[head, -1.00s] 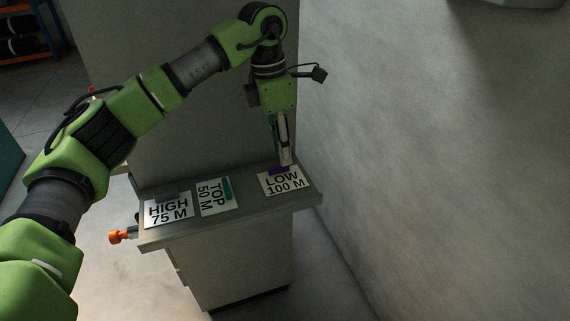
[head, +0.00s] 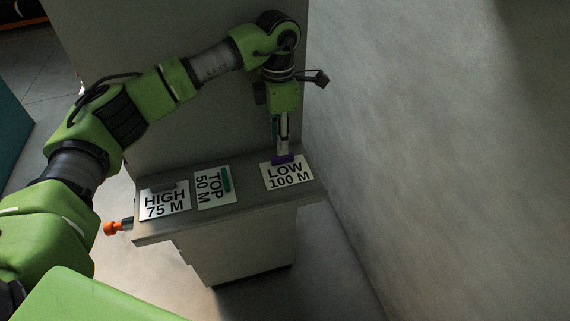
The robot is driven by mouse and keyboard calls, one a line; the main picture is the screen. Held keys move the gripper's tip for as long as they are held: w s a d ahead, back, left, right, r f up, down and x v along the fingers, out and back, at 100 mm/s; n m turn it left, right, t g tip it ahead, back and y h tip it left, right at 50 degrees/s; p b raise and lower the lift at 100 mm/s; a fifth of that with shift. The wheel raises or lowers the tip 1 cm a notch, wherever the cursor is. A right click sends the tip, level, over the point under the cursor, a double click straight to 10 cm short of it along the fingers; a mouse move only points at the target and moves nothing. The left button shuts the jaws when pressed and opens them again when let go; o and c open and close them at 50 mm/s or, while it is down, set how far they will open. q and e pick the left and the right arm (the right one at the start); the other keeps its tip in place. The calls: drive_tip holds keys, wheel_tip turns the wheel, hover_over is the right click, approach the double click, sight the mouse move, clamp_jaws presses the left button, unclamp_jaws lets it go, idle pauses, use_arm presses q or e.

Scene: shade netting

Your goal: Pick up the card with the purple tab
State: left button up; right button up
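The card with the purple tab (head: 287,175) reads "LOW 100 M" and lies at the right end of the grey counter top (head: 215,218). Its purple tab (head: 283,160) stands at the card's far edge. My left gripper (head: 282,152) points down right at the purple tab. Its fingertips are at or just behind the tab, and I cannot tell whether they have closed on it. The card appears to rest on the counter. My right gripper is not in view.
A "TOP 50 M" card (head: 214,188) with a teal tab and a "HIGH 75 M" card (head: 165,202) with a grey tab lie to the left. An orange-ended object (head: 112,228) sticks out at the counter's left. A grey wall (head: 450,180) stands close on the right.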

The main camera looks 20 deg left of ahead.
sight(286, 168)
use_arm(q)
drive_tip(key=shift+s+d+f+p, duration=0.1)
drive_tip(key=shift+d+f+p, duration=0.1)
drive_tip(key=shift+f+p, duration=0.3)
drive_tip(key=shift+s+d+f+p, duration=0.15)
drive_tip(key=shift+f+p, duration=0.1)
drive_tip(key=shift+f, duration=0.3)
drive_tip(key=shift+w+f, duration=0.2)
drive_tip(key=shift+f, duration=1.2)
clamp_jaws()
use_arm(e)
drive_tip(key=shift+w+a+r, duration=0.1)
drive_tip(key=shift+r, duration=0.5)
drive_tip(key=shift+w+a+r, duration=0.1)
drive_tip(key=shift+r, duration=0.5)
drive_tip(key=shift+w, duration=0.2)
